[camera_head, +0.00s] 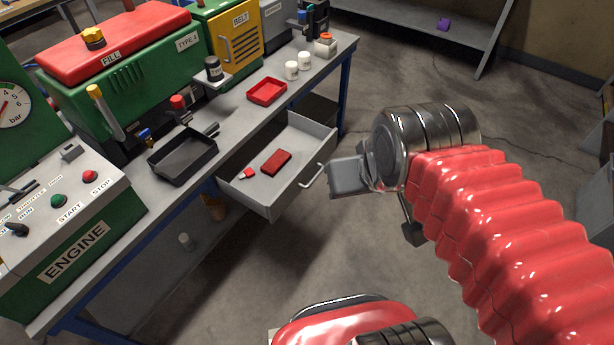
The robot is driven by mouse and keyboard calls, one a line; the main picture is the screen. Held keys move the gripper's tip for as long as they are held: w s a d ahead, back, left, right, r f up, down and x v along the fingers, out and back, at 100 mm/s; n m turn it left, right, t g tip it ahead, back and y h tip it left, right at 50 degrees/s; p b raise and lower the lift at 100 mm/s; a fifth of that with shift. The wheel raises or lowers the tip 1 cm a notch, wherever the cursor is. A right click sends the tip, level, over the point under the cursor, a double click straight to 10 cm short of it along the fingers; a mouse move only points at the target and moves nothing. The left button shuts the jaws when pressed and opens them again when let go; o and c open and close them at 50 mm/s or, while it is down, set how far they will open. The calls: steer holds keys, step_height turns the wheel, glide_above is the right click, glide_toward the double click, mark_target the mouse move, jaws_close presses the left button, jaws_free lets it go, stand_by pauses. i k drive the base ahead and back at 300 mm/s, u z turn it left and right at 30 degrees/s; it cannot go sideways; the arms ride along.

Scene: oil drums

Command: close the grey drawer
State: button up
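The grey drawer (267,209) is pulled out from under the workbench, at the middle of the head view. A dark red block (276,162) and a small bright red piece (247,174) lie inside it. Its light handle (313,175) is on the front face, toward the right. My gripper (347,177) is just right of the handle, at the end of my red-sleeved arm. A grey block-like finger part shows, pointing left. I cannot tell whether it touches the handle, and the gap between the fingers is hidden.
On the workbench (137,196) are a red tray (267,91), a black tray (182,155), white jars (292,70) and a green engine panel (66,240). A blue bench leg (345,85) stands behind the drawer.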

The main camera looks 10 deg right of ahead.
mark_target(310, 143)
steer(key=u, duration=0.05)
steer(key=i, duration=1)
steer(key=z, duration=0.05)
